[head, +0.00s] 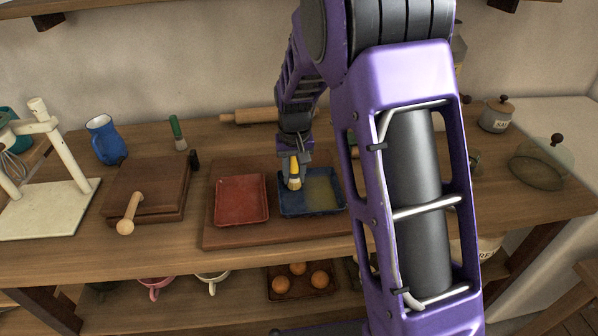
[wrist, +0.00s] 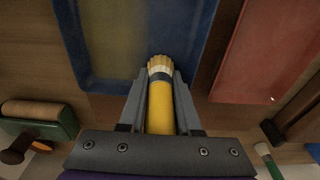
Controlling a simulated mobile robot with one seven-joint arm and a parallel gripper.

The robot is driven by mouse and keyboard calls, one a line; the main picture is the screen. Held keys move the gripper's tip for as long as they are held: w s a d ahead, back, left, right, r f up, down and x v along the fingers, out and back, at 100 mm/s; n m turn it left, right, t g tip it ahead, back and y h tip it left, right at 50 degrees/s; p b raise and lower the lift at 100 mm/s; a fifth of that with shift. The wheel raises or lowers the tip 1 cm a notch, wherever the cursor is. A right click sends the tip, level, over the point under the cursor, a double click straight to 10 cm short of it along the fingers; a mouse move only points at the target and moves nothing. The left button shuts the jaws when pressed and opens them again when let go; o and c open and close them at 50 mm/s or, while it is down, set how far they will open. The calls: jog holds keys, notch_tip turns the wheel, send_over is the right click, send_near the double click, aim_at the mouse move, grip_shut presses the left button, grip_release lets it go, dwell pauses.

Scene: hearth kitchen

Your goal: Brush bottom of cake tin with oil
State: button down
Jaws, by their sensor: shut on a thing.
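My gripper (head: 294,162) is shut on a yellow-handled brush (head: 295,180) with pale bristles pointing down. The brush also shows between the fingers in the wrist view (wrist: 160,108). The bristles are over the left part of a blue rectangular tin (head: 312,213); I cannot tell whether they touch its bottom. The right part of the tin's bottom has a yellowish, oily-looking patch (head: 322,194), and the left part looks plain blue. A red rectangular tin (head: 241,201) stands just left of the blue one and looks empty. Both tins also show in the wrist view, blue (wrist: 185,45) and red (wrist: 270,60).
Both tins stand on a reddish-brown board (head: 262,236). To the left are a wooden box (head: 150,180) with a wooden spoon (head: 129,212), a green-handled brush (head: 177,132) and a blue jug (head: 106,140). A rolling pin (head: 250,116) lies behind. My arm hides the right side.

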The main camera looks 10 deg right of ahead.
aim_at(297, 205)
jog(key=shift+s+b, duration=0.3)
jog(key=shift+s, duration=3.15)
jog(key=shift+w+f+p, duration=0.1)
jog(key=shift+w+p, duration=0.2)
jog(key=shift+w, duration=1.5)
jog(key=shift+w+p, duration=0.45)
jog(key=shift+w, duration=1.35)
jog(key=shift+r, duration=0.2)
jog(key=shift+s+f+b, duration=0.1)
jog(key=shift+s+b, duration=0.3)
jog(key=shift+s, duration=3.2)
jog(key=shift+r+p, duration=2.25)
jog(key=shift+r, duration=0.75)
jog(key=shift+r, duration=0.1)
